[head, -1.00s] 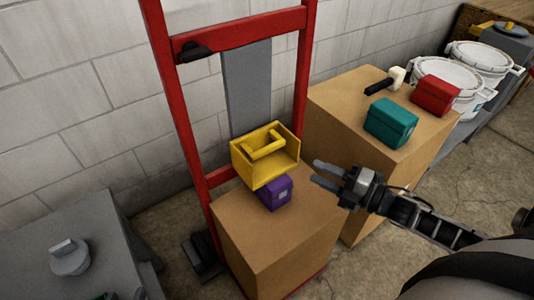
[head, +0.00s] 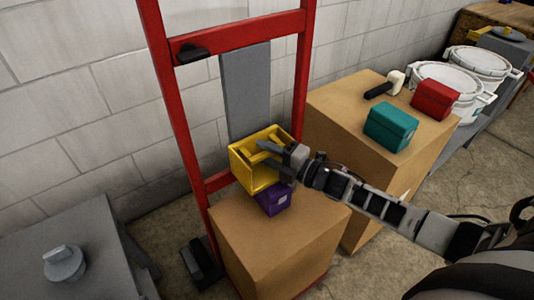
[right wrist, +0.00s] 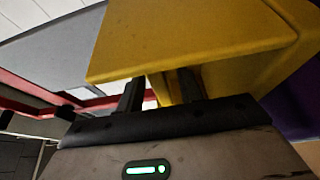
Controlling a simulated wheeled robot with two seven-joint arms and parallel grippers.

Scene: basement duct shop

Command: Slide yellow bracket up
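The yellow bracket (head: 240,165) is an open, box-like piece with a raised inner bar, at the lower end of a grey upright plate (head: 245,90) in a red frame. It fills the upper part of the right wrist view (right wrist: 200,40). My right gripper (head: 265,152) reaches in from the right, with its fingers at the bracket's inner bar. In the right wrist view its two fingers (right wrist: 160,90) stand apart, their tips partly hidden by the bracket; I cannot tell whether they touch it. My left gripper is not in view.
A purple box (head: 274,201) stands just below the bracket on a cardboard box (head: 270,250). On the cardboard box at right (head: 345,120) are a teal box (head: 390,126), a red box (head: 434,98) and a mallet (head: 385,87). A grey cabinet (head: 60,235) stands at lower left.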

